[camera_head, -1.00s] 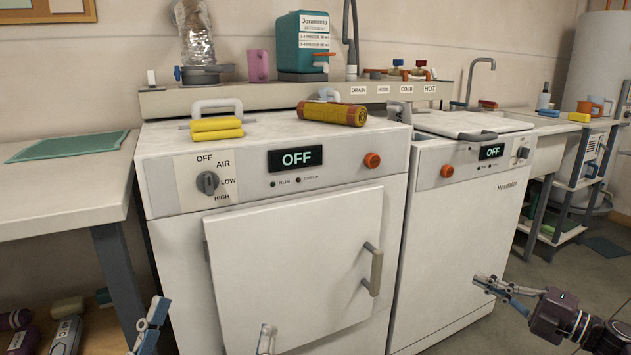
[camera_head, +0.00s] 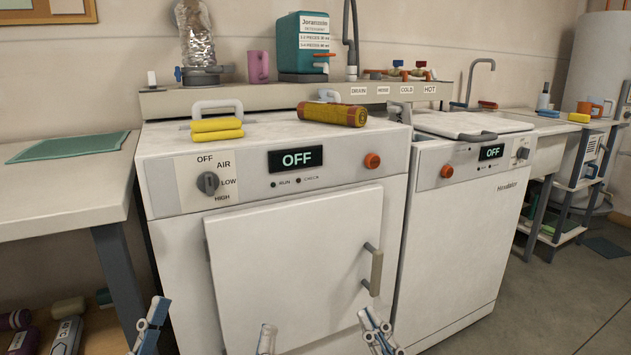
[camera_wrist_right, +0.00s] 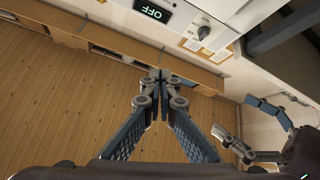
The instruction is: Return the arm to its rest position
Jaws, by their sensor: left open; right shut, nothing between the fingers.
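My left gripper (camera_head: 208,336) is at the bottom edge of the head view, in front of the left machine. Its two fingers are wide apart with nothing between them. My right gripper (camera_head: 378,332) is at the bottom centre of the head view, low in front of the machines and to the right of the left gripper. In the right wrist view its fingertips (camera_wrist_right: 160,78) meet and hold nothing. My left gripper also shows at the right of that view (camera_wrist_right: 258,130), apart from the right one. Most of both arms is hidden below the head view.
The left white machine (camera_head: 260,250) has a shut door with a handle (camera_head: 375,270). A second machine (camera_head: 460,230) stands to its right. A table (camera_head: 70,200) stands left.

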